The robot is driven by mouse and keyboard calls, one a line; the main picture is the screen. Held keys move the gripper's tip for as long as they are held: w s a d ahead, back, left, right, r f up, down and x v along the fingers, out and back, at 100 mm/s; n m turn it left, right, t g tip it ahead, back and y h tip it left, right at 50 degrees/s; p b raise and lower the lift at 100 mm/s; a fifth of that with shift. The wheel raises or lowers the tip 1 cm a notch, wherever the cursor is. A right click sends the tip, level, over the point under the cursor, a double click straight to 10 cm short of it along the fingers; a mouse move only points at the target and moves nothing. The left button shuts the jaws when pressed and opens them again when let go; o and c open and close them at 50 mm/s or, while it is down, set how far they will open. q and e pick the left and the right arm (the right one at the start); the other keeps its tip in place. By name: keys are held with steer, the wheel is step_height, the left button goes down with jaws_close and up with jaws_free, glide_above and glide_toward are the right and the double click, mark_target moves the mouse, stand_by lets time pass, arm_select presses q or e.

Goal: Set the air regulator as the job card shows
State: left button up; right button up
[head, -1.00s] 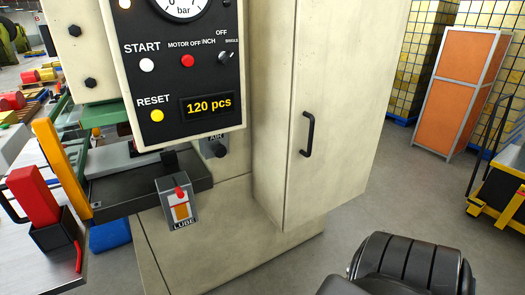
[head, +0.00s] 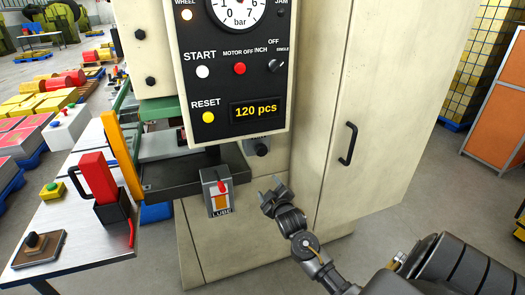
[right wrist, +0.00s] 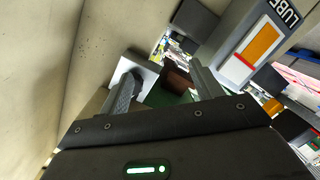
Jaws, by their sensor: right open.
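The air regulator's dark knob (head: 261,146) sits on the cream press body, just below the lower right corner of the black control panel. The pressure gauge (head: 238,12), marked bar, is at the top of that panel, cut off by the picture edge. My right gripper (head: 271,189) is open and empty, below the knob and apart from it, right of the LUBE box (head: 217,192). In the right wrist view its two fingers (right wrist: 165,85) stand apart with nothing held between them. I cannot make out a job card. My left gripper is not in view.
A cabinet door with a black handle (head: 348,144) is on the right.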

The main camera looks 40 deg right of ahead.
steer(key=t+h, duration=0.1)
glide_toward(262, 152)
steer(key=p+x, duration=0.2)
steer(key=x, duration=0.8)
steer(key=shift+f, duration=0.1)
steer(key=shift+s, duration=0.1)
steer(key=shift+c, duration=0.4)
steer(key=c, duration=0.9)
